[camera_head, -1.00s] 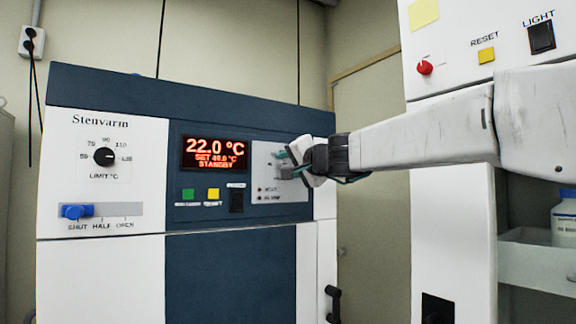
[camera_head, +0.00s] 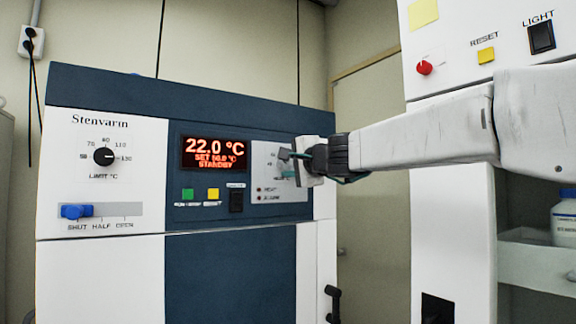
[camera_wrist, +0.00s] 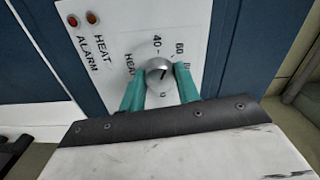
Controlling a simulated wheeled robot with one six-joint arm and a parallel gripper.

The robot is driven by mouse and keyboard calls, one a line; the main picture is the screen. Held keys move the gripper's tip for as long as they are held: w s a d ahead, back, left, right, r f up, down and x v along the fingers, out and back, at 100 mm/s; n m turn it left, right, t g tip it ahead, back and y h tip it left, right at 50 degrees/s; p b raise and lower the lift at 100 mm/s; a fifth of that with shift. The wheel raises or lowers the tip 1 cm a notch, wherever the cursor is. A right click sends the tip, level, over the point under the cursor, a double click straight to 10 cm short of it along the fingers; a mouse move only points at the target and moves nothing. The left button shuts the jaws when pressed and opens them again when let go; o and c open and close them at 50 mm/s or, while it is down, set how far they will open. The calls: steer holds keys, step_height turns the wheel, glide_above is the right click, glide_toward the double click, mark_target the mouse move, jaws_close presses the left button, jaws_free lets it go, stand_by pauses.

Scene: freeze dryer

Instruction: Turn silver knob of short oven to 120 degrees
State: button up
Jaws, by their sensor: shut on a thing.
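The short oven (camera_head: 110,180) with the Stenvarm label stands at the left in the head view. Its display (camera_head: 214,153) reads 22.0 °C, a SET line that looks like 50.0 °C, and STANDBY. The silver knob (camera_wrist: 159,72) is on the white heat panel in the wrist view, with 40 and 60 marks around it and a dark pointer line. My gripper (camera_wrist: 160,92) is shut on the knob, one green finger on each side. In the head view my gripper (camera_head: 294,165) hides the knob and most of its dial.
A black limit knob (camera_head: 104,156) and a blue slider (camera_head: 76,211) at SHUT are on the oven's left panel. Green (camera_head: 187,194) and yellow (camera_head: 214,194) buttons sit below the display. A taller white cabinet (camera_head: 450,250) stands close on the right, behind my arm.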

steer(key=m, duration=0.7)
steer(key=shift+f, duration=0.1)
steer(key=m, duration=1.6)
steer(key=shift+m, duration=0.3)
steer(key=m, duration=0.3)
steer(key=shift+m, duration=2)
